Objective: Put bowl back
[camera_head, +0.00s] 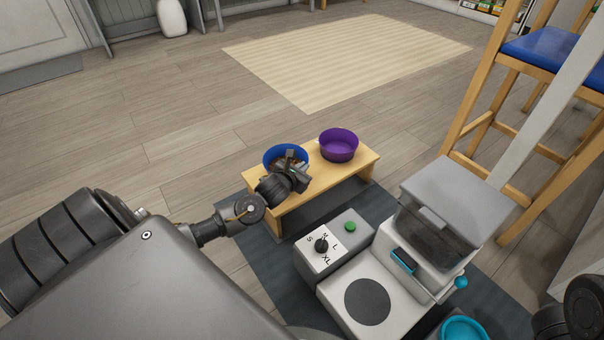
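A blue bowl (272,154) sits on the left part of a low wooden stand (352,176). My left gripper (291,160) is at the bowl's near right side, over its rim, and hides part of it. I cannot tell whether its fingers are open or closed on the rim. A purple bowl (338,146) stands upright on the right part of the stand, apart from the gripper. A teal bowl-like item (463,329) shows partly at the bottom edge. My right gripper is not visible; only dark parts of my own arm show at the lower right.
A grey-white food dispenser (452,205) with a clear bin stands on a dark mat (250,249), close to the stand. Its control box (333,249) has a knob and a green button. A wooden chair (540,48) with a blue seat is at the right. Floor beyond the stand is clear.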

